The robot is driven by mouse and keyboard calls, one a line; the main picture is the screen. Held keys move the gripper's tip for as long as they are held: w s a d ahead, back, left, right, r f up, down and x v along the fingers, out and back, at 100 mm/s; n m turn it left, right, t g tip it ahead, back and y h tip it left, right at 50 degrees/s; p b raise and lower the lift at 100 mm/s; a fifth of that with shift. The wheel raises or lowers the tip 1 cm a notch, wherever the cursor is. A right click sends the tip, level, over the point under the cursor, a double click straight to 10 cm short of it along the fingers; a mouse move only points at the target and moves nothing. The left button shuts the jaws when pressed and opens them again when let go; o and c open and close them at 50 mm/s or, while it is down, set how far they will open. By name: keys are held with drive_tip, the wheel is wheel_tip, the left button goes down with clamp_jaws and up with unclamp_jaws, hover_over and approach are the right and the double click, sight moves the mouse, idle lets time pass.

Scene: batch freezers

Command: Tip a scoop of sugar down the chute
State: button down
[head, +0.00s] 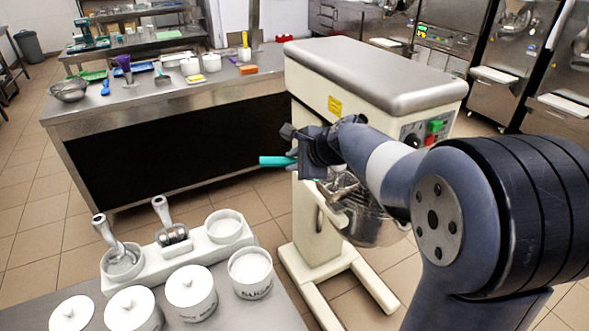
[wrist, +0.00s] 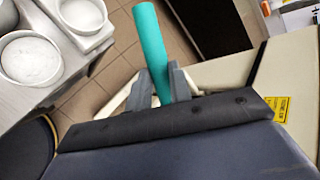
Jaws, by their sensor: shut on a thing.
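My gripper (head: 296,158) is shut on a teal handle (head: 274,161), probably the scoop's. The handle also shows in the wrist view (wrist: 149,40), rising between the fingers of my gripper (wrist: 163,86). The scoop's bowl is not visible, so I cannot tell whether it holds sugar. My gripper is in front of the cream mixer (head: 330,120), above and left of its steel mixing bowl (head: 372,228). My arm covers part of the bowl guard, and I cannot make out the chute.
A white holder (head: 190,256) on the front counter carries small pots and two metal-handled tools. Lidded white jars (head: 190,291) stand before it. A steel table (head: 150,100) with utensils is behind. Tiled floor lies between counter and mixer.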

drive_tip(key=shift+s+f+n+t+b, duration=0.25)
drive_tip(key=shift+t+b, duration=0.45)
drive_tip(key=shift+b, duration=1.8)
drive_tip(key=shift+s+f+n+t+b, duration=0.25)
drive_tip(key=shift+t+b, duration=0.45)
drive_tip(key=shift+b, duration=1.8)
drive_tip(key=t+b, duration=0.1)
drive_tip(key=b, duration=0.6)
drive_tip(key=f+n+t+b, duration=0.1)
drive_tip(key=t+b, duration=0.1)
drive_tip(key=b, duration=0.6)
drive_tip(key=shift+f+y, duration=0.1)
drive_tip(key=shift+y, duration=0.3)
drive_tip(key=shift+s+n+t+b, duration=0.1)
drive_tip(key=shift+n+t+b, duration=0.3)
drive_tip(key=shift+b, duration=0.85)
drive_tip(key=shift+r+p, duration=0.45)
drive_tip(key=shift+p, duration=0.5)
drive_tip(key=p, duration=0.3)
drive_tip(key=shift+r+m+g, duration=0.2)
drive_tip(key=shift+m+g, duration=0.1)
drive_tip(key=shift+g, duration=0.1)
drive_tip(key=g+p, duration=0.1)
drive_tip(key=p, duration=0.3)
drive_tip(key=m+g+p, duration=0.1)
drive_tip(key=p, duration=0.3)
drive_tip(key=r+g+p, duration=0.1)
drive_tip(key=p, duration=0.4)
drive_tip(key=shift+w+h, duration=0.25)
drive_tip(key=shift+h, duration=0.05)
